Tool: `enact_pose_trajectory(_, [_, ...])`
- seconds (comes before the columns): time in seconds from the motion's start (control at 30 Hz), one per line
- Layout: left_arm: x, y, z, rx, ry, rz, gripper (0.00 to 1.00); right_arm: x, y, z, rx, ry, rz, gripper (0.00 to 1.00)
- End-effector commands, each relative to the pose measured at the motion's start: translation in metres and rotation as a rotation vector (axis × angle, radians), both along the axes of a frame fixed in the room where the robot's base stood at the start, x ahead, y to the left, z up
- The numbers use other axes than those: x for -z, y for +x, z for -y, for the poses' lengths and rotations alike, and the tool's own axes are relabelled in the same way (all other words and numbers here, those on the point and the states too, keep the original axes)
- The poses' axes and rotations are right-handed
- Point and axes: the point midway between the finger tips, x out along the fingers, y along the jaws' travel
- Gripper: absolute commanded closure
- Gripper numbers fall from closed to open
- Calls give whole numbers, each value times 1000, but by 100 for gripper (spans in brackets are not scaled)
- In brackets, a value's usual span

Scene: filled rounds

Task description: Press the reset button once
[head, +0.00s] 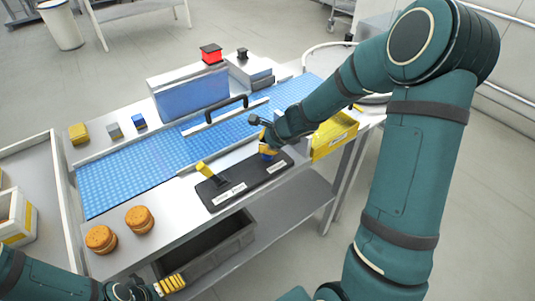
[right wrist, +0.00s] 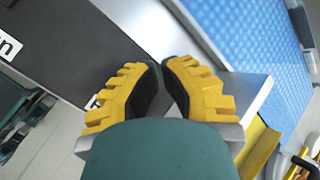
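A black control panel (head: 245,183) lies on the front edge of the table, with a yellow lever (head: 204,169) at its left end and two white labels too small to read. My right gripper (head: 268,153) is over the panel's right end, above the right label (head: 276,166). In the right wrist view its yellow fingers (right wrist: 161,62) meet at the tips with nothing between them. No reset button can be made out; the gripper covers that end of the panel. My left gripper (head: 172,284) is low at the bottom left, away from the panel; its opening is unclear.
A blue perforated belt (head: 130,174) runs behind the panel, with a black-handled bar (head: 213,113) across it. A yellow bin (head: 334,135) stands right of the panel. Two round orange-brown stacks (head: 140,219) sit front left. A red-topped box (head: 211,54) stands at the back.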

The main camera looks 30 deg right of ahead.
Motion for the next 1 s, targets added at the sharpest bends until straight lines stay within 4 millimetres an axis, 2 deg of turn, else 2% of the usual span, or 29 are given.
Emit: enact_pose_trajectory(1.0, [11,0,0,0,0,0,0,11,0,0,1,1,0,100])
